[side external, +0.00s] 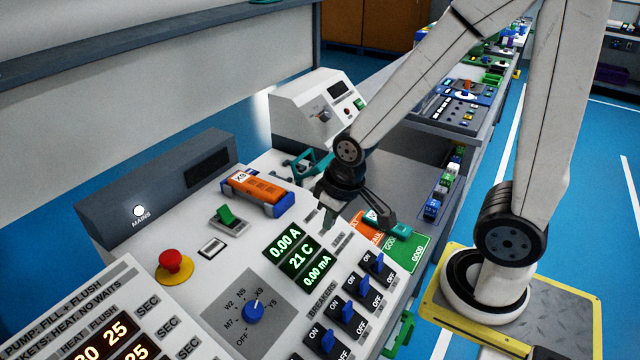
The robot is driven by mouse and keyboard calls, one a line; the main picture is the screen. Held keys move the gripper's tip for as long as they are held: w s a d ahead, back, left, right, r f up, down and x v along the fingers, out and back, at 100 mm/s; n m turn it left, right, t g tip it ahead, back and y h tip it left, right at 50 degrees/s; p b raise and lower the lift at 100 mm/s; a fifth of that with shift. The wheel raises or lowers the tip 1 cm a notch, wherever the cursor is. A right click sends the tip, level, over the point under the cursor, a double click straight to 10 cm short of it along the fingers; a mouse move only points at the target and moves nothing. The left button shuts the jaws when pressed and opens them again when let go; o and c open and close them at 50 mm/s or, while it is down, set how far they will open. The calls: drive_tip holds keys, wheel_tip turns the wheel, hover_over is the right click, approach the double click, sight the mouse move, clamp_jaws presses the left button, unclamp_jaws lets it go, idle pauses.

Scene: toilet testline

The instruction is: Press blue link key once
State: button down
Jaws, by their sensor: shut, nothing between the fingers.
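I cannot pick out for certain a blue link key in the side external view. My gripper (335,212) is shut and empty, pointing down at the panel's far right edge, right of the orange block and above the readouts. It is partly dark against the grey bench, and I cannot tell whether its tip touches anything. The orange block (258,189) with blue ends and an X9 tag lies on the sloped white panel (205,285). A blue rotary knob (253,311) and several blue breaker switches (348,312) are nearer the camera.
A red mushroom button (174,262), a green rocker switch (225,214) and green readouts (300,260) are on the panel. A green GOOD mat (408,252) lies to the right of my gripper. A white instrument box (316,108) stands behind. A teal handle (313,164) is close to my wrist.

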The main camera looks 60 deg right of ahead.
idle(0.9)
drive_tip(key=m+t+y, duration=0.2)
drive_tip(key=m+t, duration=0.1)
drive_tip(key=m, duration=1)
approach(253, 172)
drive_tip(key=s+a, duration=0.2)
drive_tip(key=a, duration=0.1)
drive_tip(key=s+a, duration=0.2)
drive_tip(key=s, duration=0.1)
drive_tip(key=s+a, duration=0.3)
drive_tip(key=shift+a+r, duration=0.25)
drive_tip(key=shift+a, duration=0.1)
drive_tip(key=w+d+r+m+t, duration=0.3)
drive_tip(key=w+d+m, duration=0.4)
drive_tip(key=w+m, duration=0.4)
drive_tip(key=shift+w+r+m, duration=0.2)
drive_tip(key=shift+w+m, duration=0.2)
drive_tip(key=shift+w, duration=0.5)
drive_tip(key=shift+f, duration=0.1)
drive_tip(key=shift+f, duration=4.3)
